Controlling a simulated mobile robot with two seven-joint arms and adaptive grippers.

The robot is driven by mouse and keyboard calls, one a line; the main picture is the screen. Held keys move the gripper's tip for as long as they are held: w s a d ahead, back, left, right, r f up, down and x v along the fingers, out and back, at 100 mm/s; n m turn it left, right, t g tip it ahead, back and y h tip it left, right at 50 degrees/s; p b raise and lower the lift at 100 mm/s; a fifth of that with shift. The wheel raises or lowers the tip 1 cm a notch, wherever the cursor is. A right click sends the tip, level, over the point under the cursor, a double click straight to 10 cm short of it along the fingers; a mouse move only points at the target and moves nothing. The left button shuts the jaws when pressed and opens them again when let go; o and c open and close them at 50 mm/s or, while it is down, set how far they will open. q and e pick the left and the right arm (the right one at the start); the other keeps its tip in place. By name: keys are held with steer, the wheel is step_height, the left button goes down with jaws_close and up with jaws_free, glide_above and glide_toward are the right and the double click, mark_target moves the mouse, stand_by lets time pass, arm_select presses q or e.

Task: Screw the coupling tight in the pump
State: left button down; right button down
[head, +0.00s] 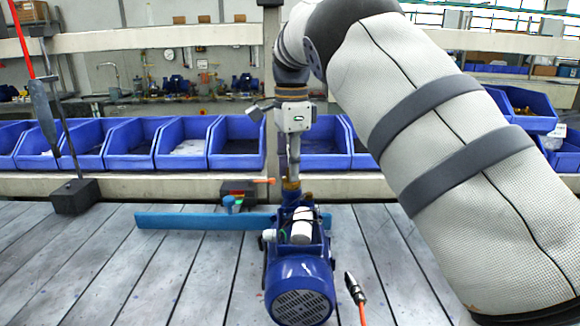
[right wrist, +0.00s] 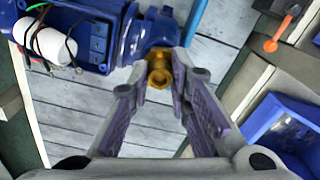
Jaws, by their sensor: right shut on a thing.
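The blue pump (head: 300,275) stands on the grey plank table, with its ribbed end toward me and an open terminal box with a white cylinder and wires. The brass coupling (right wrist: 158,72) sits at the mouth of the pump's blue port (right wrist: 155,35) in the right wrist view. My right gripper (right wrist: 156,74) has its two fingers closed on the coupling's sides. In the head view the same gripper (head: 292,172) points down above the far end of the pump, and only a bit of brass shows below it. How deep the thread sits is hidden. My left gripper is out of view.
A blue bar (head: 190,220) lies on the table behind the pump. An orange-handled tool (head: 265,181) is near the back ledge. A tool with an orange cable (head: 354,288) is right of the pump. Blue bins (head: 236,145) line the back. The table's left side is mostly free.

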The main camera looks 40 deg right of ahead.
steer(key=shift+f+m, duration=0.2)
steer(key=shift+m, duration=1.2)
steer(key=shift+r+m, duration=0.1)
steer(key=shift+m, duration=0.2)
steer(key=m, duration=0.2)
steer(key=shift+w+m+b, duration=0.1)
steer(key=shift+m+b, duration=0.2)
steer(key=shift+m, duration=2.1)
steer(key=c, duration=1.6)
jaws_free()
steer(key=shift+o, duration=0.2)
steer(key=shift+r+n, duration=0.3)
steer(key=shift+n, duration=0.7)
steer(key=shift+f+n, duration=0.1)
steer(key=shift+n, duration=0.6)
steer(key=shift+f, duration=0.15)
steer(key=shift+n+p, duration=0.35)
steer(key=shift+n, duration=1.25)
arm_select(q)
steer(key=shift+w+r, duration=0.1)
